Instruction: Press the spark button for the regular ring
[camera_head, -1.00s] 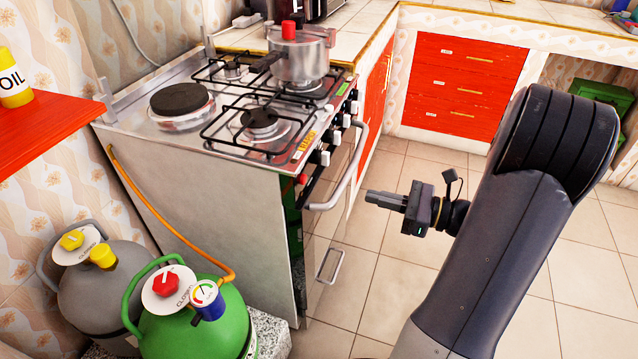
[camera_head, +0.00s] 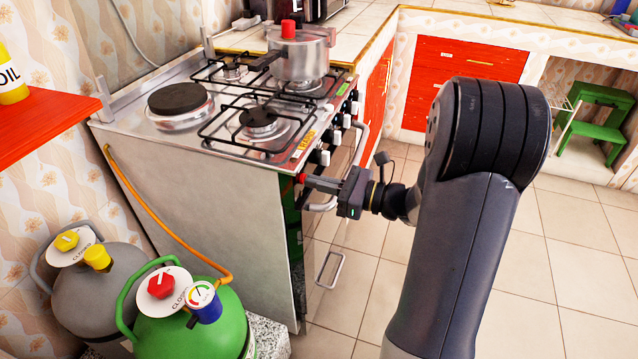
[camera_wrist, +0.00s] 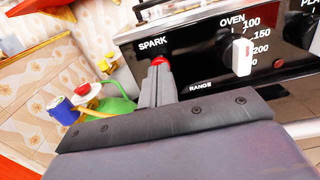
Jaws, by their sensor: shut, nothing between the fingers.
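The red spark button (camera_wrist: 158,61) sits under the word SPARK on the black front panel of the stove in the wrist view. It shows as a small red spot (camera_head: 301,178) at the stove's near front corner in the head view. My gripper (camera_wrist: 160,72) is shut and empty, with its fingertips right in front of the button and covering its lower part. I cannot tell whether they touch or press it. My gripper also shows in the head view (camera_head: 306,181), pointing left at the panel. No flame is visible on the near burner (camera_head: 258,122).
A white oven knob (camera_wrist: 241,57) is right of the button. A steel handle (camera_head: 352,175) runs along the oven front near my gripper. A green gas cylinder (camera_head: 190,335) and a grey one (camera_head: 100,290) stand lower left.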

